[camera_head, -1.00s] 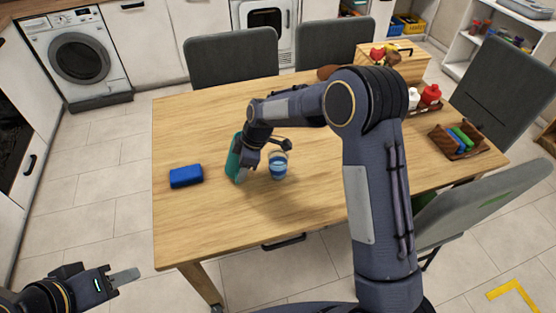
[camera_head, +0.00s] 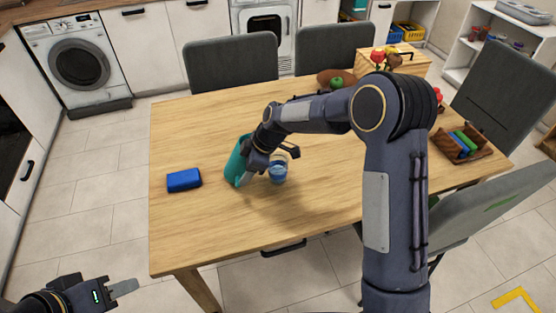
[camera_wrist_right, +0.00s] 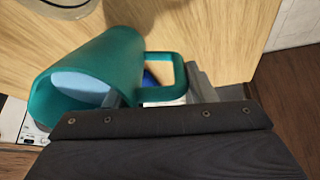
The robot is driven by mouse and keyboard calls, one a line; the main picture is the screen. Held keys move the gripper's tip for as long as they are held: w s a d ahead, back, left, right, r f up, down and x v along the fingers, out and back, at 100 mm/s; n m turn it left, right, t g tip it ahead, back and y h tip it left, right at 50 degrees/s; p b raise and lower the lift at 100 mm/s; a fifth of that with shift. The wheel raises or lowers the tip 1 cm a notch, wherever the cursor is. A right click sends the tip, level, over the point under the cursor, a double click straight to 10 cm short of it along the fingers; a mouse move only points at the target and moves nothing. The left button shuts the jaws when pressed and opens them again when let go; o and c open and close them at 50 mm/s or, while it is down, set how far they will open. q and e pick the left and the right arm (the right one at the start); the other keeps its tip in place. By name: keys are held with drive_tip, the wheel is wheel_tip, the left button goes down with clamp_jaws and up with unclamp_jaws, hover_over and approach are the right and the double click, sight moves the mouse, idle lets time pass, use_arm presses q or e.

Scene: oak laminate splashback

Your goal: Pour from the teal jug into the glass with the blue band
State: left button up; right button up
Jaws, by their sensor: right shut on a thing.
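The teal jug (camera_head: 236,163) is on the left-centre of the table, leaning with its top to the right. In the right wrist view the jug (camera_wrist_right: 120,62) shows its open mouth, pale blue contents and handle. My right gripper (camera_head: 250,172) is shut on the jug, at the handle side. The glass with the blue band (camera_head: 278,172) stands upright on the table just right of the jug, partly behind my gripper. I cannot tell whether anything is flowing. My left gripper (camera_head: 122,288) is off the table at the lower left, empty; its finger gap is not clear.
A blue block (camera_head: 184,180) lies on the wooden table (camera_head: 200,225) left of the jug. A brown bowl (camera_head: 328,76), a wooden box (camera_head: 415,66) and a basket of coloured things (camera_head: 462,146) are further right. Grey chairs (camera_head: 230,62) surround the table. The front-left tabletop is clear.

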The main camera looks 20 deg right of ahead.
drive_tip(key=shift+s+d+r+y+b, duration=0.15)
drive_tip(key=shift+d+r+y+b, duration=0.5)
drive_tip(key=shift+y+b, duration=0.4)
idle(1.0)
drive_tip(key=shift+d+r+t+y+b, duration=0.35)
drive_tip(key=shift+y+b, duration=0.3)
drive_tip(key=shift+b, duration=0.4)
idle(0.9)
drive_tip(key=shift+s+f+t+y+b, duration=0.1)
drive_tip(key=shift+f+t+y+b, duration=0.2)
drive_tip(key=shift+y+b, duration=0.7)
idle(1.2)
